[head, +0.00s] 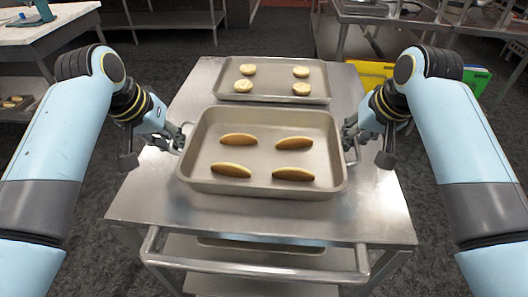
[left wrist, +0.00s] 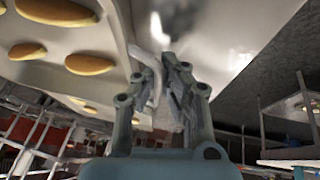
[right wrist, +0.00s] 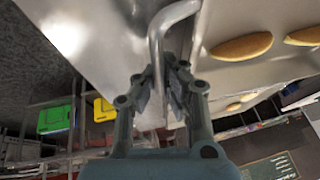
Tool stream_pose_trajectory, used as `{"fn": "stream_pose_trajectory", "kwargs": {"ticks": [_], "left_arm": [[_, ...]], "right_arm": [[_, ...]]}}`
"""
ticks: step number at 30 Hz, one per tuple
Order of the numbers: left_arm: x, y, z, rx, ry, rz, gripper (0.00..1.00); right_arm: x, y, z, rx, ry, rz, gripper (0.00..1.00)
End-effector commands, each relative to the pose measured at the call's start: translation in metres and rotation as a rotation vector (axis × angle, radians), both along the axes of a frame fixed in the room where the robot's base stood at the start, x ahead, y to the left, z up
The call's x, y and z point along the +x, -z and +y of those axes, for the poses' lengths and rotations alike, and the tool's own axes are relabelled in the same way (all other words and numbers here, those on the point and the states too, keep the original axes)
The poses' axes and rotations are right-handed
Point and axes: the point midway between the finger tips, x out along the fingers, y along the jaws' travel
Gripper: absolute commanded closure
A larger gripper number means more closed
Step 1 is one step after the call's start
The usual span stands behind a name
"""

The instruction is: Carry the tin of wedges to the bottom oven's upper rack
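The tin of wedges (head: 264,190) is a deep grey metal pan on the cart, with two brown-edged wedges (head: 239,140) in its back row and two (head: 293,174) in front. It has a loop handle on each short side. My left gripper (head: 183,136) is at its left handle; in the left wrist view the fingers (left wrist: 163,62) close around the pale handle bar. My right gripper (head: 350,133) is at its right handle; in the right wrist view the bar (right wrist: 155,45) runs between the closed fingers (right wrist: 168,68). The oven does not show clearly.
A shallower tray (head: 273,98) with several pale round pieces lies just behind the tin on the steel cart (head: 150,205). The cart's push bar (head: 255,268) faces me. Counters stand at the back left and right. Yellow and green bins (head: 475,79) stand at the right.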

Motion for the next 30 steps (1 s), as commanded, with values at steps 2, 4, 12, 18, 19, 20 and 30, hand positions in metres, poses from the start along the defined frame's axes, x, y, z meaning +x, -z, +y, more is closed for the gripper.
{"fn": "stream_pose_trajectory", "kwargs": {"ticks": [2,4,12,18,19,20,30], "left_arm": [[0.000,0.000,0.000,0.000,0.002,0.001,1.00],[0.000,-0.001,0.000,0.000,0.002,-0.001,1.00],[0.000,-0.012,0.000,0.000,0.003,-0.003,1.00],[0.000,-0.033,0.000,0.000,0.003,-0.003,1.00],[0.001,-0.036,0.000,0.000,0.003,-0.003,1.00],[0.001,-0.039,0.000,0.000,0.003,-0.003,1.00],[0.000,-0.052,0.000,0.000,0.003,-0.003,1.00]], "right_arm": [[0.000,0.000,0.000,0.000,0.002,0.000,1.00],[0.001,-0.001,0.000,0.001,0.002,-0.002,1.00],[0.001,-0.013,0.000,0.000,0.002,-0.003,1.00],[0.001,-0.033,0.000,0.000,0.003,-0.004,1.00],[0.001,-0.037,0.000,0.000,0.003,-0.005,1.00],[0.001,-0.040,0.000,0.000,0.003,-0.005,1.00],[0.001,-0.053,0.000,0.000,0.003,-0.005,1.00]]}}
